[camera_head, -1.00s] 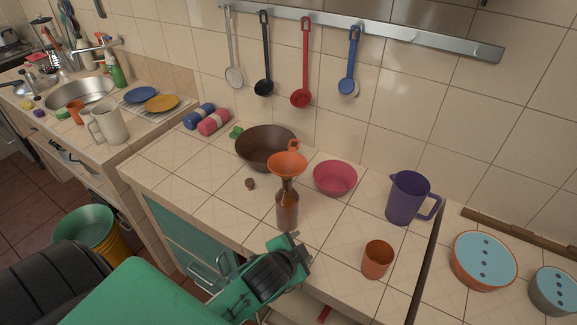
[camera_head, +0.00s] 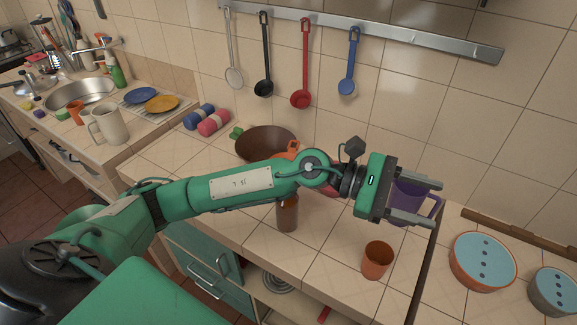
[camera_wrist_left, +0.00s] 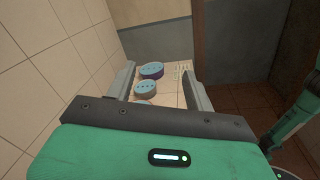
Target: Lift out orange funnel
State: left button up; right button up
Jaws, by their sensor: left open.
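The orange funnel (camera_head: 292,147) is mostly hidden behind my left arm in the head view; only its tab and a bit of rim show. Below the arm, the lower part of a brown bottle (camera_head: 287,216) stands upright on the counter. The joint between funnel and bottle is covered. My left gripper (camera_head: 436,203) is open and empty, to the right of the funnel and bottle, pointing right in front of the purple jug (camera_head: 408,190). In the left wrist view nothing is between the fingers (camera_wrist_left: 157,72). My right gripper is not in view.
A brown bowl (camera_head: 262,143) sits behind the arm; a pink bowl is almost covered. An orange cup (camera_head: 377,261) stands at the front right. Ladles hang from a wall rail (camera_head: 400,30). Round blue-topped containers (camera_head: 483,260) are at far right. Counter around the cup is clear.

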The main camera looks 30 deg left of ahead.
pick_arm(q)
jog(key=w+a+f+m+g+y, duration=0.1)
jog(key=a+f+m+y, duration=0.2)
jog(key=f+m+y, duration=0.15)
jog(key=m+t+y, duration=0.3)
jog(key=m+y, duration=0.4)
jog(key=y, duration=0.8)
send_near(292, 149)
jog(key=shift+n, duration=0.25)
jog(key=p+x, duration=0.3)
jog(key=x, duration=0.4)
jog(key=shift+a, duration=0.15)
jog(key=shift+w+f+p, duration=0.1)
jog(key=shift+f+p, duration=0.1)
jog(key=shift+p, duration=0.2)
jog(key=p+x, duration=0.3)
jog(key=x, duration=0.1)
jog(key=shift+f, duration=0.3)
jog(key=shift+w+f, duration=0.1)
jog(key=shift+f, duration=0.1)
jog(key=c, duration=1.1)
